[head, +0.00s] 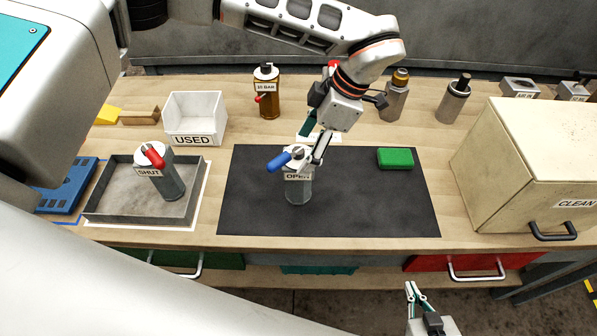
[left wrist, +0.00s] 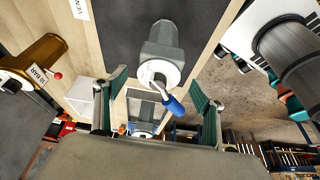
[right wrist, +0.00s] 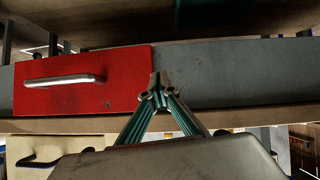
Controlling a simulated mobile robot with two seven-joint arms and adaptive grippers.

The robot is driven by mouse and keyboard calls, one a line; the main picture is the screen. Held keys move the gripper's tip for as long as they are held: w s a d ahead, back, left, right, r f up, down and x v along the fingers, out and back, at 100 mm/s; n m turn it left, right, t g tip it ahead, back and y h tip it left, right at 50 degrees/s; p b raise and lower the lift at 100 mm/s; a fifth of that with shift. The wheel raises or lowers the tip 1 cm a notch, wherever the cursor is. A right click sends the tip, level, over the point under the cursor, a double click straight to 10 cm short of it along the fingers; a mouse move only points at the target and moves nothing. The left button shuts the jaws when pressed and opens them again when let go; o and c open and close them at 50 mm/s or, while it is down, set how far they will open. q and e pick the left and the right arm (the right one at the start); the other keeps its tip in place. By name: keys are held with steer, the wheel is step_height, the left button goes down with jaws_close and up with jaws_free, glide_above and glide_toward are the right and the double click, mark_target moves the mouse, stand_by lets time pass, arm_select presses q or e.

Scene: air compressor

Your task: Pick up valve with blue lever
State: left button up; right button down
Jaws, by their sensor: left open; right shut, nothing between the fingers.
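The valve with the blue lever (head: 298,187) stands upright on the black mat (head: 350,205), with an OPEN label. Its blue lever (head: 279,162) points left. In the left wrist view the valve (left wrist: 163,45) and its blue lever (left wrist: 173,106) show between the fingers. My left gripper (head: 311,146) is open at the top of the valve; I cannot tell whether a finger touches it. It also shows in the left wrist view (left wrist: 158,82). My right gripper (head: 416,292) is shut and empty in front of the table, and shows in the right wrist view (right wrist: 159,85).
A red-lever valve (head: 166,180) marked SHUT stands in a grey tray (head: 110,215) at left. Behind are a white USED bin (head: 195,112) and an amber bottle (head: 266,100). A green block (head: 395,158) lies on the mat. A cream CLEAN box (head: 530,150) stands right.

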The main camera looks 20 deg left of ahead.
mark_target(299, 159)
arm_select(q)
steer(key=x, duration=0.4)
steer(key=shift+a+f+p, duration=0.1)
steer(key=shift+f+p, duration=0.25)
steer(key=shift+f, duration=0.05)
steer(key=shift+r, duration=0.1)
jaws_close()
